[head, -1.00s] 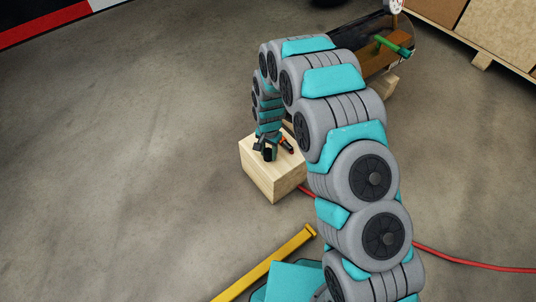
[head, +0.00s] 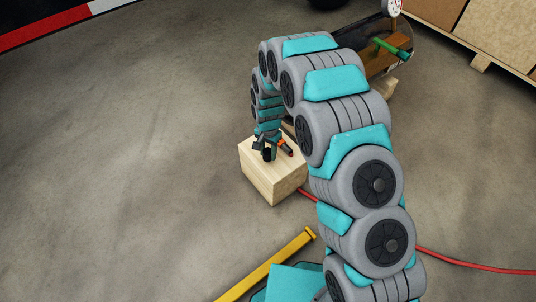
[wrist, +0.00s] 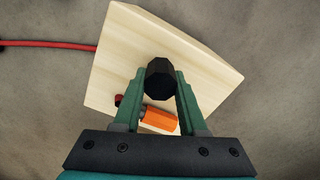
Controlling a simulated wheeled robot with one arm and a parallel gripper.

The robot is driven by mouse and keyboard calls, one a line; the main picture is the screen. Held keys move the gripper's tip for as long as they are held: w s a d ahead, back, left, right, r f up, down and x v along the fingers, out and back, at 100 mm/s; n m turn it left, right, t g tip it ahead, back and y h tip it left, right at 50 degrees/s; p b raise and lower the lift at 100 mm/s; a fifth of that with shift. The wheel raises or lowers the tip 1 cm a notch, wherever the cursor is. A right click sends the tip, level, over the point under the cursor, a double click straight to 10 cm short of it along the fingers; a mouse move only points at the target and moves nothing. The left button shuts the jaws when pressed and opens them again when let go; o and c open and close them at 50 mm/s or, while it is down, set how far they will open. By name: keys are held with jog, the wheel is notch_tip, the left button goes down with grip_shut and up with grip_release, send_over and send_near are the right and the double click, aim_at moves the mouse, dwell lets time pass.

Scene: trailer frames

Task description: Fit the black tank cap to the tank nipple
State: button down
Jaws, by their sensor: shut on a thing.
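The black cap (wrist: 160,80) is a dark faceted piece between the fingertips of my gripper (wrist: 162,86) in the wrist view. My gripper is shut on it, with a green finger on either side. In the head view my gripper (head: 267,150) points down at the top of a pale wooden block, and the cap (head: 267,154) shows dark at its tip. I cannot tell whether the cap still touches the block. The tank (head: 384,62) lies at the back right, partly behind my arm. I cannot make out its nipple clearly.
An orange piece (wrist: 158,115) with a red end lies close to the cap on the wooden block (head: 272,182). A red hose (head: 450,257) crosses the floor. A yellow bar (head: 268,264) is at the front. Wooden crates (head: 487,28) stand at the back right. The left floor is clear.

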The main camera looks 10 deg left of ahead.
jog(key=shift+s+d+r, duration=0.1)
jog(key=shift+s+r, duration=0.15)
jog(key=shift+r, duration=0.75)
jog(key=s+d, duration=0.3)
jog(key=s, duration=0.4)
jog(key=s+d+r, duration=0.1)
jog(key=s+d, duration=0.3)
jog(key=s, duration=0.2)
jog(key=shift+s, duration=0.4)
jog(key=shift+w+b, duration=0.1)
jog(key=shift+b, duration=0.2)
